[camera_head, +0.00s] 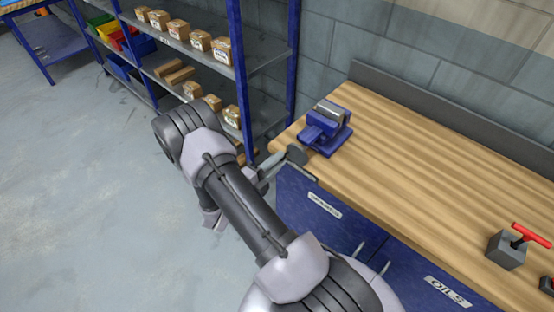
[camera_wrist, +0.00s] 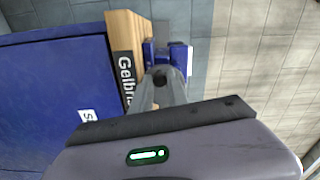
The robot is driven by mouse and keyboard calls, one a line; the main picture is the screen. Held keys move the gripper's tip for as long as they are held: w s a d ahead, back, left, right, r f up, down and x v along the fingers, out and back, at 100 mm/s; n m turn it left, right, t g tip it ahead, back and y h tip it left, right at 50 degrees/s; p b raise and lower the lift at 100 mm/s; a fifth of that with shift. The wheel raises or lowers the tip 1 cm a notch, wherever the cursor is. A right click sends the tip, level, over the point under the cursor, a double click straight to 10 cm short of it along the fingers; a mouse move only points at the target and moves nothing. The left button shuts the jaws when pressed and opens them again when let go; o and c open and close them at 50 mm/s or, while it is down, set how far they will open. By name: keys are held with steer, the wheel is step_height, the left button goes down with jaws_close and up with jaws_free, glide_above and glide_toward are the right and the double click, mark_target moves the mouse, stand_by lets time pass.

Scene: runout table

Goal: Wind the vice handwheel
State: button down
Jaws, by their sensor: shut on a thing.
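The blue vice (camera_head: 325,126) sits on the wooden bench top near its left end. It also shows in the wrist view (camera_wrist: 178,58), beyond my fingertips. The dark handwheel (camera_head: 296,154) is on the vice's front side, over the bench edge. My gripper (camera_head: 277,164) reaches it from the left, partly hidden behind my own arm. In the wrist view my gripper's (camera_wrist: 160,84) two grey fingers converge on the dark round end of the handwheel (camera_wrist: 160,73) and are shut on it. The fingers cover most of the wheel, so its turn angle cannot be told.
The wooden bench (camera_head: 420,170) has blue cabinet doors (camera_head: 315,210) below. A grey block with a red handle (camera_head: 508,247) stands at its right. Blue shelving (camera_head: 240,80) with cardboard boxes is behind my arm. The floor (camera_head: 80,200) at left is clear.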

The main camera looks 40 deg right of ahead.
steer(key=n, duration=0.2)
steer(key=f+n, duration=0.1)
steer(key=n, duration=0.1)
steer(key=n+p, duration=0.1)
steer(key=n, duration=0.1)
steer(key=shift+s+f, duration=0.25)
steer(key=shift+s, duration=0.05)
steer(key=c, duration=1.4)
jaws_free()
